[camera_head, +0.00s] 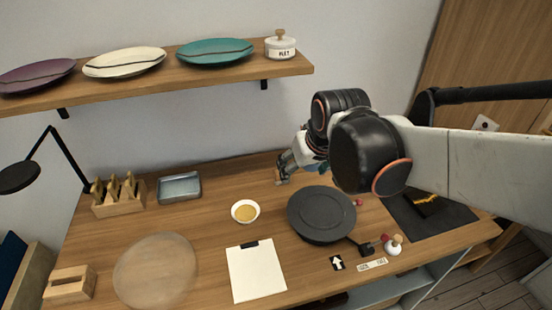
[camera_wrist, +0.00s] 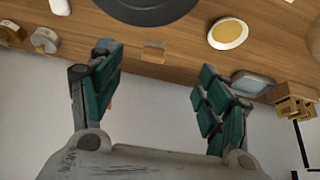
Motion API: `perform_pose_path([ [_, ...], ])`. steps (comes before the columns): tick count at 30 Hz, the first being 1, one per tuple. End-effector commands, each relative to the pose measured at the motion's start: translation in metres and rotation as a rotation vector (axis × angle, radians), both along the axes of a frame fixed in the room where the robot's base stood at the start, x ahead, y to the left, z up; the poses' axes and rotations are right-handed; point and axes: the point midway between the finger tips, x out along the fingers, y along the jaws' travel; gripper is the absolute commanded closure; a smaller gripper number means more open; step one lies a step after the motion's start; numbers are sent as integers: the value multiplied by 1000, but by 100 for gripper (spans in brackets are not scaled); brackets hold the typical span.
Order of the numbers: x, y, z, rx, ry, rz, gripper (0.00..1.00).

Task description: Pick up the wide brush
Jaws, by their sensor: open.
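My gripper (camera_head: 290,163) is over the back of the table in the head view. In the wrist view my gripper (camera_wrist: 158,62) is open, its two teal-padded fingers wide apart and empty. A small light-wood piece (camera_wrist: 153,52) lies on the table between the fingertips in that view. In the head view the small wood piece (camera_head: 278,178) shows just below the fingers, partly covered by them. It may be the wide brush, but its shape is too small to tell. No bristles are clear.
A wooden rack (camera_head: 118,204) and grey tray (camera_head: 179,187) are at left. A dark mat (camera_head: 455,216) lies right. The wall shelf (camera_head: 215,73) hangs behind. Clear wood lies between tray and bowl.

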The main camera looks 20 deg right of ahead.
Motion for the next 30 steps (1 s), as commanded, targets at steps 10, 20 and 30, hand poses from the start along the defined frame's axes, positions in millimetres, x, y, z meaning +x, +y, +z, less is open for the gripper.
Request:
perform_pose_path([
  [10, 80, -3, -12, -1, 77, 24, 30],
  [20, 109, -4, -35, -1, 109, 36, 30],
  [30, 131, -2, -90, -1, 110, 36, 30],
])
